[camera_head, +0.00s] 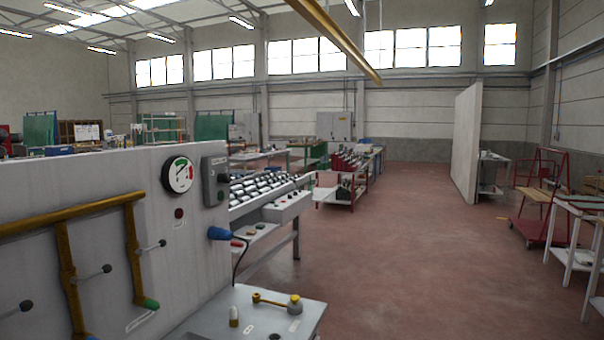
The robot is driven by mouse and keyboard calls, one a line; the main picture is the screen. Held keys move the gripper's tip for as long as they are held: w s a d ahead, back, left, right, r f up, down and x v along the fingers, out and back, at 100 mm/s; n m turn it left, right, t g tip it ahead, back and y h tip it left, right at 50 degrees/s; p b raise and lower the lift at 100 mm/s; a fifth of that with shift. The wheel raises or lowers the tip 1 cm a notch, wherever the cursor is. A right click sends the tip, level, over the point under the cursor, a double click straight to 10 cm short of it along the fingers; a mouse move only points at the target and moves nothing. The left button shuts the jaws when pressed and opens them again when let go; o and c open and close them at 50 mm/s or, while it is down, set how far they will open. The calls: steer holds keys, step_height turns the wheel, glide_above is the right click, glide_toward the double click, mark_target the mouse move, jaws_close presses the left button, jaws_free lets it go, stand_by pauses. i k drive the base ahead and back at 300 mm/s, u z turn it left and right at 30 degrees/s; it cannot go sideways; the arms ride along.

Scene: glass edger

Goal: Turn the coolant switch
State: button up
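I cannot tell for certain which part is the coolant switch. A dark grey control box (215,181) with small round parts on its face is mounted at the upper right of the grey upright panel (110,180) at left. Small labels there are too blurred to read. A dark red round button (179,213) sits below the round gauge (178,175). A grey machine console (288,206) with red and green buttons stands behind the panel. My gripper is not in view.
Yellow pipes (70,215) with lever valves run along the panel. A blue connector (220,233) sticks out at its right edge. A grey bench (262,315) bearing a yellow-handled fitting (277,301) is in front. Open red floor (410,250) lies to the right.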

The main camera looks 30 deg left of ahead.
mark_target(221, 177)
steer(key=u, duration=0.35)
steer(key=i, duration=1.15)
steer(key=u, duration=1.6)
steer(key=i, duration=0.6)
steer(key=u, duration=0.55)
